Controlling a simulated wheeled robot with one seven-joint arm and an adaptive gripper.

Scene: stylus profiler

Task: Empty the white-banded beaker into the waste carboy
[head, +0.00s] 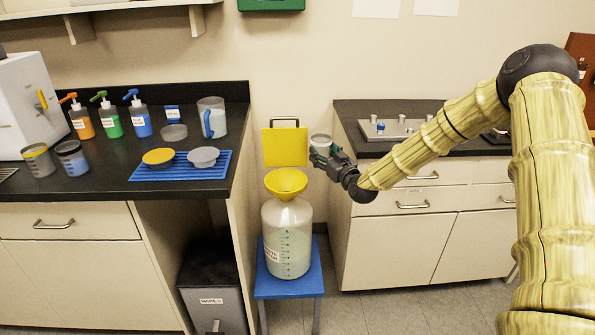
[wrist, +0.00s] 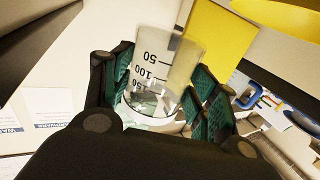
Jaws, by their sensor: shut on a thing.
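My gripper (head: 328,158) is shut on a clear beaker (head: 320,142) with a pale band around its top. In the head view the beaker looks about upright, above and to the right of the yellow funnel (head: 286,181). In the wrist view the beaker (wrist: 165,65) shows black graduation marks and sits between the green finger pads (wrist: 165,100); its contents are unclear. The funnel sits in the neck of the waste carboy (head: 289,238), which holds pale liquid and stands on a blue stool (head: 312,283).
A yellow panel (head: 285,147) stands behind the funnel. The left bench (head: 105,160) carries several bottles, beakers and a blue mat (head: 180,172). The right bench (head: 350,150) has a metal plate. A grey bin (head: 212,285) is under the left bench.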

